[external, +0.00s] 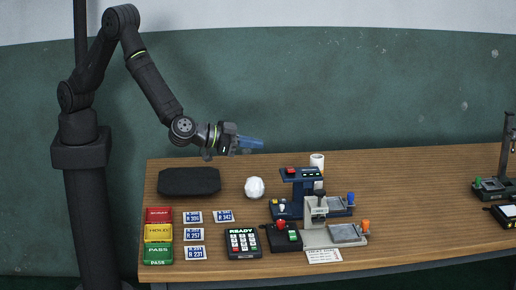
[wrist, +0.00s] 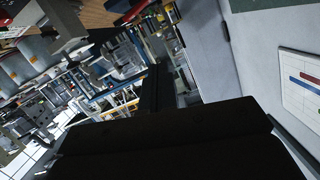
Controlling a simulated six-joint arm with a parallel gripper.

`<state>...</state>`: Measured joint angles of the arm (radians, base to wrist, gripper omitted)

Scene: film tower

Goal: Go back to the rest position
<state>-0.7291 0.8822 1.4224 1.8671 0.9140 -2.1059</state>
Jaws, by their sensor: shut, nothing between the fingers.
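My gripper (external: 249,142) is shut and empty. It is held out level above the table, pointing right, over the back edge area left of the blue device. In the external view its blue fingers are clear of everything on the table. The wrist view is tilted and shows the dark gripper body (wrist: 160,140) along the bottom, with the room beyond. My arm reaches up from the dark column at the left and bends down to the gripper.
The wooden table (external: 420,180) holds a black pad (external: 189,181), a white ball (external: 254,188), a blue device (external: 300,174), a grey device (external: 318,235), a keypad (external: 243,242), several labelled cards (external: 193,234) and red, yellow and green trays (external: 158,233). The air around the gripper is free.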

